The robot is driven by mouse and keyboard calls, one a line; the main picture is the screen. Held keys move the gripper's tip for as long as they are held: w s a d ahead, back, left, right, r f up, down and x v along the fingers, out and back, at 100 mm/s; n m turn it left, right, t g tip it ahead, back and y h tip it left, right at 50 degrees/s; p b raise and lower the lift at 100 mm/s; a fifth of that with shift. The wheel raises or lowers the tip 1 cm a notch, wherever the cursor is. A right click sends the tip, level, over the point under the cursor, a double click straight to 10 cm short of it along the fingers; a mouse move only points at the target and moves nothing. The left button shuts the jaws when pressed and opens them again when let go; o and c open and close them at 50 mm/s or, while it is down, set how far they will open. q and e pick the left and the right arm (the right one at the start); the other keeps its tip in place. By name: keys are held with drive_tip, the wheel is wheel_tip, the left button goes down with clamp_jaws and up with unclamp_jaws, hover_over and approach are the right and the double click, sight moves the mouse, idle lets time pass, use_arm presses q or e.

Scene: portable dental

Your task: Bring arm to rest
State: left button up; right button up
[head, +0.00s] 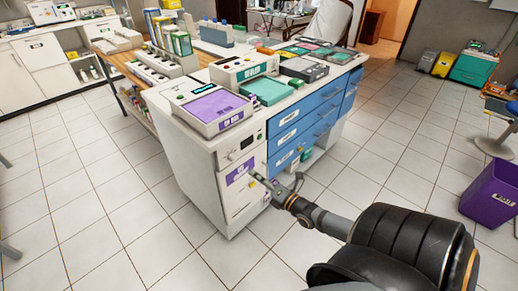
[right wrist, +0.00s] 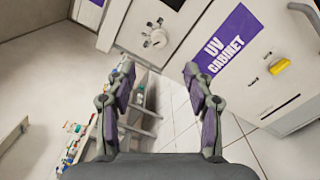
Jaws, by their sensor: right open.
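My right arm reaches in from the lower right of the head view. Its gripper (head: 284,186) is in front of the white cabinet's (head: 218,160) near end, close to the cabinet's lower door. In the right wrist view the two fingers of the right gripper (right wrist: 158,90) stand wide apart with nothing between them. The purple UV CABINET label (right wrist: 222,40) and a yellow knob (right wrist: 280,67) are just beyond the right finger. Whether the fingers touch the cabinet cannot be told. My left gripper is not in view.
Purple-topped and green-topped devices (head: 207,105) (head: 265,91) stand on the cabinet. Blue drawers (head: 297,135) line its right side. A purple bin (head: 490,192) stands at the right. Open tiled floor (head: 95,215) lies left of the cabinet and between it and the bin.

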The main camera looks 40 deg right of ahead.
idle(0.3)
drive_tip(key=s+d+f+m+g+h+p, duration=0.2)
drive_tip(key=s+f+m+g+p, duration=0.3)
drive_tip(key=f, duration=0.6)
drive_tip(key=s+d+f+m+g+h, duration=0.2)
drive_tip(key=s+f+m+g, duration=0.1)
drive_tip(key=s+f+m, duration=0.65)
drive_tip(key=s+a+f+m+g+p, duration=0.1)
drive_tip(key=s+a+f+m+g, duration=0.2)
drive_tip(key=s, duration=0.4)
drive_tip(key=s+a+f+m+g+y+p, duration=0.1)
drive_tip(key=s+a+f+m+g, duration=0.2)
drive_tip(key=s+a+f, duration=0.3)
drive_tip(key=s+a+f+m+g+p, duration=0.2)
drive_tip(key=s+a+f+m, duration=0.2)
drive_tip(key=s, duration=0.6)
wheel_tip(320, 180, down, 3)
drive_tip(key=shift+a+r+g+y, duration=0.15)
drive_tip(key=shift+a+g+y, duration=0.2)
drive_tip(key=shift+a, duration=0.3)
drive_tip(key=shift+s, duration=0.1)
